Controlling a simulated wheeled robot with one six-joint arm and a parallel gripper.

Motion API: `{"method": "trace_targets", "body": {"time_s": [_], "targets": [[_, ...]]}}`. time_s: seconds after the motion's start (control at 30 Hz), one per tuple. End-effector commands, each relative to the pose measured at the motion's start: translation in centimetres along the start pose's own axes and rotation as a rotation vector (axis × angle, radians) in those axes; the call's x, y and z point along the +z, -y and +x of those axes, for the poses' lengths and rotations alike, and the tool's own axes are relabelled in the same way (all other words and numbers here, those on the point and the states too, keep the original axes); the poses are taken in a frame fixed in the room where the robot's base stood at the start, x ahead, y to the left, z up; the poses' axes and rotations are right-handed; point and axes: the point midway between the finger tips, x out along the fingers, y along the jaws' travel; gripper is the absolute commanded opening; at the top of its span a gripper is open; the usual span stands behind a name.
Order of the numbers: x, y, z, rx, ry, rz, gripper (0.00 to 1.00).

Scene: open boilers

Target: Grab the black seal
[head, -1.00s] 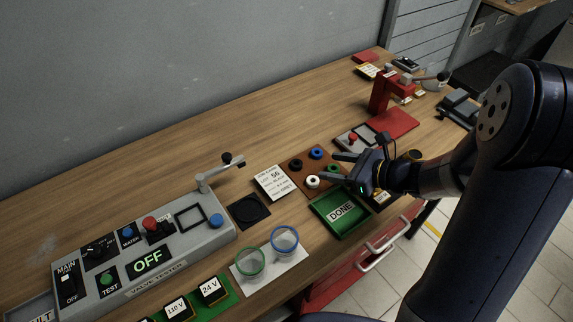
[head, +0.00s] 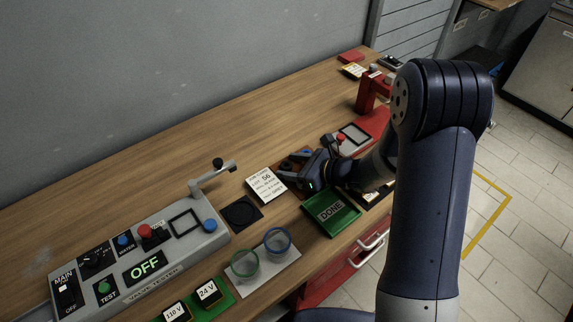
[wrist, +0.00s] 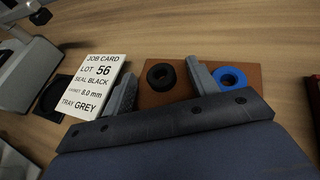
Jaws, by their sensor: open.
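The black seal (wrist: 160,76) is a thick ring on the brown board (wrist: 148,99) in the wrist view. My gripper (wrist: 160,72) is open, and its two grey fingers stand to the left and right of the black seal in that view. The right finger lies between the black seal and a blue seal (wrist: 230,78). I cannot tell whether the fingertips are down at the seal's height. In the head view my gripper (head: 291,165) is over the board and hides most of it, with the black seal not clearly visible.
A job card (wrist: 97,83) reading "SEAL BLACK" and "TRAY GREY" lies left of the board. The green DONE tray (head: 331,214) is in front of it. A red press (head: 370,93) stands behind.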

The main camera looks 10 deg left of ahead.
Motion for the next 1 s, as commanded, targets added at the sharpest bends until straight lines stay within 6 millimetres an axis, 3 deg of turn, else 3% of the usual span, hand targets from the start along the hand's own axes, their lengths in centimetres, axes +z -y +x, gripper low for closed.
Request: {"method": "trace_targets", "body": {"time_s": [0.13, 0.7, 1.0], "targets": [[-0.02, 0.01, -0.03, 0.000, 0.000, 0.000, 0.55], [-0.02, 0.01, -0.06, 0.000, 0.000, 0.000, 0.09], [0.30, 0.03, -0.18, -0.001, 0.001, -0.001, 0.07]]}}
